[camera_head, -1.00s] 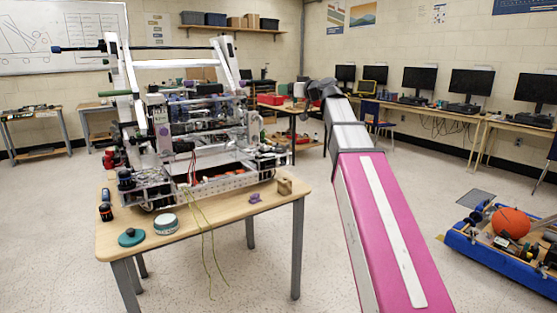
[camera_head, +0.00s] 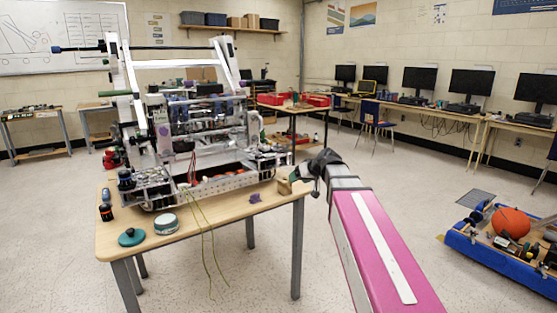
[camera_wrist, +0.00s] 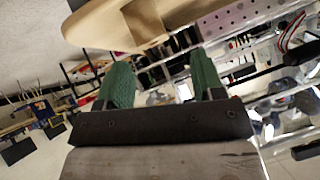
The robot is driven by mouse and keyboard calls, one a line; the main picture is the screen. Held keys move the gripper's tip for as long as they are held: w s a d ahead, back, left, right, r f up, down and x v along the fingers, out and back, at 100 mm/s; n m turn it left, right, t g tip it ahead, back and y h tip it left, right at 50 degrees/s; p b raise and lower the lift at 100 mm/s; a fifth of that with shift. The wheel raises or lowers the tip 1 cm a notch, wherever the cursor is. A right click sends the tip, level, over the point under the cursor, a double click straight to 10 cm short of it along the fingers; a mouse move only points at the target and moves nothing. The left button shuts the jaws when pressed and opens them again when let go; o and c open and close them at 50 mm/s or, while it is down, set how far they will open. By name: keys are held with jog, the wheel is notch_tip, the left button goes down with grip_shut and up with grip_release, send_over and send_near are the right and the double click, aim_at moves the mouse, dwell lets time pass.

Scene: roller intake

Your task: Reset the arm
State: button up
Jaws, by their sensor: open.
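My arm reaches up from the bottom right of the head view, and my gripper (camera_head: 301,173) is at its far end. It sits low, by the right edge of the wooden table (camera_head: 225,209). In the head view it is close to a small tan block (camera_head: 284,186) on that table; I cannot tell the gap. In the wrist view the two green fingers of my gripper (camera_wrist: 163,78) stand apart with nothing held between them. A tan wooden surface (camera_wrist: 95,25) lies just beyond the fingertips there.
A large white-framed robot machine (camera_head: 195,140) stands on the table. A teal disc (camera_head: 131,237), a tape roll (camera_head: 166,223) and a purple piece (camera_head: 255,198) lie along its front. A blue-bumpered robot (camera_head: 500,255) with an orange ball is on the floor at right. The floor between is clear.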

jog(key=s+d+f+m+g+h, duration=0.1)
jog(key=s+d+f+g+h, duration=0.1)
jog(key=s+f, duration=0.5)
jog(key=s+d+f+m+g+h, duration=0.2)
jog(key=s+d+f, duration=0.3)
jog(key=f, duration=0.7)
jog(key=s+d+f+m+g+h, duration=0.1)
jog(key=s+d+f+g+h, duration=0.2)
jog(key=s+f, duration=0.6)
jog(key=shift+s+d+f+m, duration=0.25)
jog(key=shift+s+f+m, duration=0.15)
jog(key=shift+s, duration=0.1)
